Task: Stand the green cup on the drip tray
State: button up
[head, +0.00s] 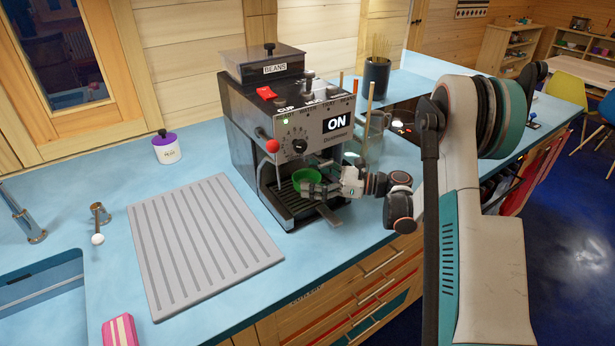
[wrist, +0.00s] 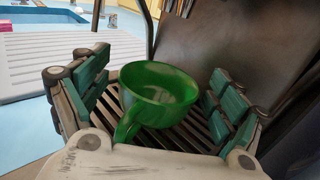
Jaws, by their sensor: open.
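The green cup (head: 307,178) stands upright on the slatted drip tray (head: 288,197) of the coffee machine. In the wrist view the green cup (wrist: 160,82) sits between the two finger pads, its handle toward the camera. Dark slats of the drip tray (wrist: 196,132) show beneath it. My gripper (head: 318,188) is open, with its fingers on either side of the cup. In the wrist view my gripper (wrist: 162,95) shows a gap between the cup and the right pads. The far side of the cup's base is hidden.
The black coffee machine (head: 262,120) rises behind and above the tray, with a red-knobbed lever (head: 272,146) at its front. A ribbed grey draining board (head: 200,245) lies to the left. A clear jug (head: 373,130) stands to the right. A white-and-purple pot (head: 166,149) stands farther left.

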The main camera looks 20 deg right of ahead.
jog(key=p+v, duration=0.1)
jog(key=v, duration=1)
jog(key=shift+p, duration=0.35)
